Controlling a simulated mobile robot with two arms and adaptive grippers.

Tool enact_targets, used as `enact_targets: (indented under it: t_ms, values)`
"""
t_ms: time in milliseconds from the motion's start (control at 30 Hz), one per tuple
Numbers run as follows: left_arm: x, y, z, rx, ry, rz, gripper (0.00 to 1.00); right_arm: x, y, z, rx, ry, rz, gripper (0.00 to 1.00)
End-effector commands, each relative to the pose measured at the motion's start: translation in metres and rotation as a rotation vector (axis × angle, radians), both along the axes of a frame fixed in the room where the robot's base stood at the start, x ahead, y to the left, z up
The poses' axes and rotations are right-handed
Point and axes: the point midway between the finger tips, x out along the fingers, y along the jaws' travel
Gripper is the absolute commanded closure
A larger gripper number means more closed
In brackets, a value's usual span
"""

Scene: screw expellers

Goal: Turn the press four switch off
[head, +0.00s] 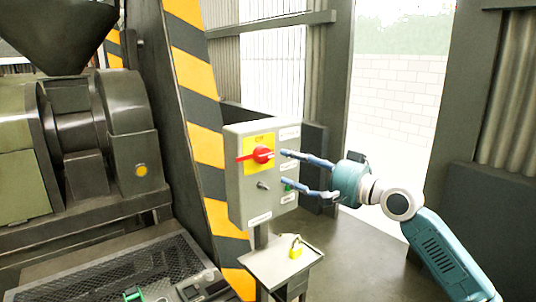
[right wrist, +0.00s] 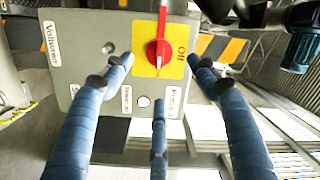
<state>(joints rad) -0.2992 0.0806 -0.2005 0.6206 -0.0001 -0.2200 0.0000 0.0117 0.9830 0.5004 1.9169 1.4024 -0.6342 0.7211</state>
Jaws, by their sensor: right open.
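A grey control box (head: 250,195) stands on a post in the middle of the head view. On its face is a red rotary switch (head: 262,154) on a yellow plate, its handle pointing left. In the right wrist view the red switch (right wrist: 158,50) sits on its yellow plate (right wrist: 173,69) with the handle pointing up. My right gripper (head: 284,168) is open at the right side of the box, its blue fingers pointing at the face. In the right wrist view its fingertips (right wrist: 159,74) spread around and below the switch, holding nothing. Contact with the box cannot be told. My left gripper is out of view.
A small metal shelf (head: 268,268) with a yellow padlock (head: 295,252) is below the box. A striped yellow-black pillar (head: 200,100) stands behind it. The press machine (head: 125,125) fills the left. The floor (head: 365,255) at right is clear.

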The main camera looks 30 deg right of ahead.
Motion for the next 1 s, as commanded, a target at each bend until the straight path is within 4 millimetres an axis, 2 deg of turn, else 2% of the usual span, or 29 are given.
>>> enact_targets:
  t_ms: [67,300,500,667,933,1000]
  values:
    - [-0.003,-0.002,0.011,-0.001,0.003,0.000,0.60,0.013,0.003,0.006,0.000,-0.001,0.000,0.41]
    - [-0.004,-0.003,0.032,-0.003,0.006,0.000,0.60,0.053,0.011,0.007,0.003,-0.003,-0.002,0.41]
    - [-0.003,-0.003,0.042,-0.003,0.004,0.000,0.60,0.077,0.016,0.003,0.000,-0.002,-0.002,0.41]
    - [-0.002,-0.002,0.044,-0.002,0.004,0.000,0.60,0.085,0.019,0.001,-0.002,-0.001,-0.002,0.41]
    - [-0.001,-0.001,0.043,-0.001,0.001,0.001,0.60,0.086,0.019,0.000,-0.003,0.000,-0.002,0.41]
    - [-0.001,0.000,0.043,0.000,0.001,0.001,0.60,0.086,0.019,0.000,-0.003,0.000,-0.002,0.55]
